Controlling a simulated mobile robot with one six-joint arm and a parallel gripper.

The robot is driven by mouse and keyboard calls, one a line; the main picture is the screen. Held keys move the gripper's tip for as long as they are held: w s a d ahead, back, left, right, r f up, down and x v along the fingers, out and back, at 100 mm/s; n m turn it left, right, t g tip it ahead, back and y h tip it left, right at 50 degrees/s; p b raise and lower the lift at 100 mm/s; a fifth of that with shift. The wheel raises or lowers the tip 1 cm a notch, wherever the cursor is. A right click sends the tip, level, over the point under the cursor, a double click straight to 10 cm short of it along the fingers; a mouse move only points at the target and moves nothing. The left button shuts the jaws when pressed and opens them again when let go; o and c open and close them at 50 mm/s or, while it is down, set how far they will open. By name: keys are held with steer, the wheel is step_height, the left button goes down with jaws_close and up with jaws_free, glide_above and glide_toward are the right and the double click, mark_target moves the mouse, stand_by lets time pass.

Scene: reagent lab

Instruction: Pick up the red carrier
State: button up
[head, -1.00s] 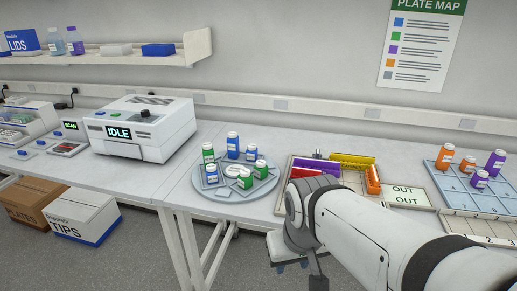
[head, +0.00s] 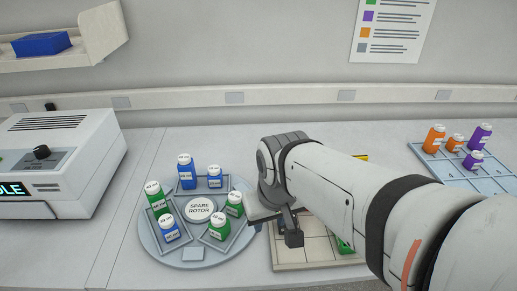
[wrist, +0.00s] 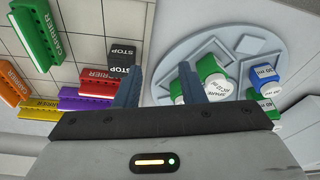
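The red carrier (wrist: 94,81) lies at left of centre in the wrist view, just left of my left finger, in the divided tray (wrist: 75,55). My gripper (wrist: 160,88) is open, with its two fingers well apart and nothing held between them. In the head view, my arm covers the red carrier and much of the tray (head: 290,256). A purple carrier (wrist: 83,104) lies right beside the red one. A green carrier (wrist: 37,28), an orange carrier (wrist: 14,84) and a yellow carrier (wrist: 38,104) lie farther left.
A black STOP block (wrist: 121,54) is close to my left finger. The round spare rotor (head: 155,241) with several green and blue bottles stands left of the tray. A blue rack (head: 465,184) with orange and purple bottles is at right. A white machine (head: 55,165) stands far left.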

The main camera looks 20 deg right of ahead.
steer(key=shift+s+a+r, duration=0.1)
steer(key=shift+s, duration=0.05)
steer(key=shift+o, duration=0.4)
